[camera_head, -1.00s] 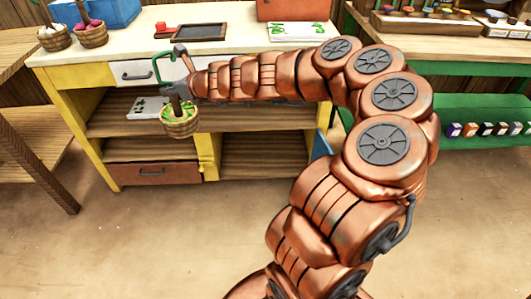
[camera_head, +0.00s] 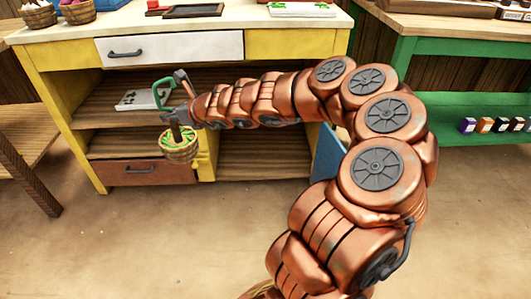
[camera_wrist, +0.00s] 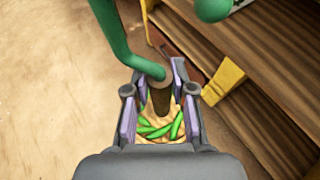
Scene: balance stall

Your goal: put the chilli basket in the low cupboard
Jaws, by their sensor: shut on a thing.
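The chilli basket (camera_head: 180,150) is a small woven basket with green chillies and a dark upright post. My gripper (camera_head: 174,117) is shut on its post and holds it off the floor, in front of the yellow counter. In the wrist view the post stands between the jaws (camera_wrist: 160,108), with chillies (camera_wrist: 160,131) below. A green curved piece (camera_head: 162,92) rises above the gripper. The low cupboard (camera_head: 262,168) appears to be the open lower right compartment, with a blue door (camera_head: 328,152) standing open at its right. My arm hides part of the door and upper compartment.
The counter (camera_head: 120,22) has a white drawer (camera_head: 170,48), open shelves and a brown drawer (camera_head: 152,171) at lower left. Two baskets (camera_head: 78,11) stand on top. A green stall (camera_head: 450,75) is at right. Floor in front is clear.

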